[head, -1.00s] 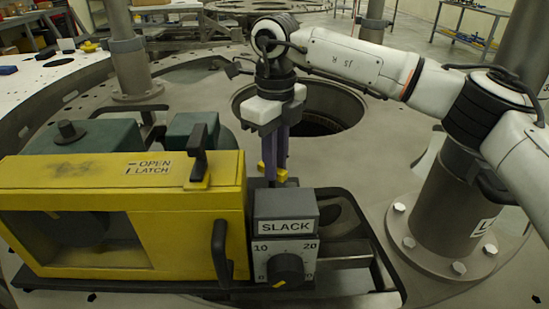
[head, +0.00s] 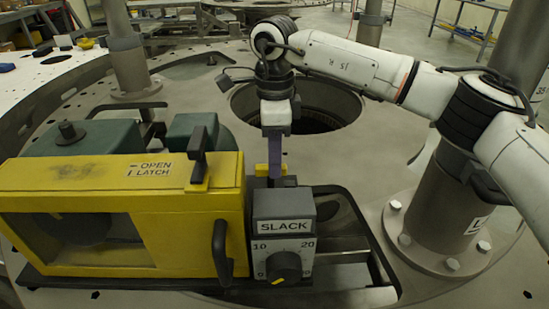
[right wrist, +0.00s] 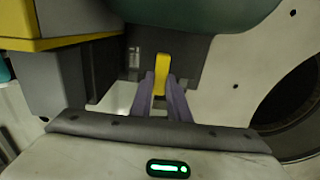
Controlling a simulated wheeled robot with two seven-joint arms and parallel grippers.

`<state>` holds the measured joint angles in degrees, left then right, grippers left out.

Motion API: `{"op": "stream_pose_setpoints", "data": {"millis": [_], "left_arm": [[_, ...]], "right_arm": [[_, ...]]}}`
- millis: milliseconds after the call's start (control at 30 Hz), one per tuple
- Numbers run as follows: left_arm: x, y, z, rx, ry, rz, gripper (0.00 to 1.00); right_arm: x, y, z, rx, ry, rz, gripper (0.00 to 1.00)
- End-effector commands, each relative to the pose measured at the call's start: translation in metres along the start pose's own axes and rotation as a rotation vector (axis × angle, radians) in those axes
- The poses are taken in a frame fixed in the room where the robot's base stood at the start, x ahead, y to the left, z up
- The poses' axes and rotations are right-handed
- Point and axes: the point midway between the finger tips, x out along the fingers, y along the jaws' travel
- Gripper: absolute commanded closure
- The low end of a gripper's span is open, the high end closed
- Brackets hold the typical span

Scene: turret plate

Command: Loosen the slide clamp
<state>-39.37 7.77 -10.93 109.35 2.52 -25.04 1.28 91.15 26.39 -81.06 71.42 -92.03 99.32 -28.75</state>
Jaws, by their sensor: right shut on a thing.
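The slide clamp shows as a yellow lever (right wrist: 161,72) in the right wrist view, standing between the purple fingers. In the head view only a bit of its yellow (head: 262,170) shows behind the grey SLACK box (head: 284,208). My right gripper (head: 275,172) points down behind that box and is shut on the lever; its fingertips (right wrist: 160,88) show in the right wrist view. In the head view the fingers line up edge-on and look like one. The clamp's base is mostly hidden. My left gripper is not in view.
The yellow housing (head: 120,185) with a window, an OPEN LATCH label and black handles fills the left front. A dial (head: 284,267) sits on the SLACK box's front. A round hole (head: 335,105) opens in the plate behind. A grey post (head: 450,205) stands right.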

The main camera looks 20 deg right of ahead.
Motion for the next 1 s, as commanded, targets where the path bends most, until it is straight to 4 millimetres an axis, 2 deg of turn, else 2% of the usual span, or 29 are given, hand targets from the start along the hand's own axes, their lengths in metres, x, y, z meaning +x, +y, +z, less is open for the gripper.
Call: {"op": "stream_pose_setpoints", "data": {"millis": [500, 533, 633, 1000], "left_arm": [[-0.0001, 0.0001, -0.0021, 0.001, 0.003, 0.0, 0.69], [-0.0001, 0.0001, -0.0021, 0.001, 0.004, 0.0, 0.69], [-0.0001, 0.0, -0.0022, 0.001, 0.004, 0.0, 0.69], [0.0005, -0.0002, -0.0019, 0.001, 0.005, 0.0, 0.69]], "right_arm": [[-0.0012, -0.0008, -0.0002, -0.022, -0.001, -0.002, 1.0], [-0.0013, -0.0008, -0.0002, -0.022, -0.001, -0.002, 0.83], [-0.0011, -0.0007, -0.0002, -0.021, -0.001, -0.002, 0.66], [-0.005, -0.0008, 0.0001, -0.02, -0.001, -0.002, 0.66]]}}
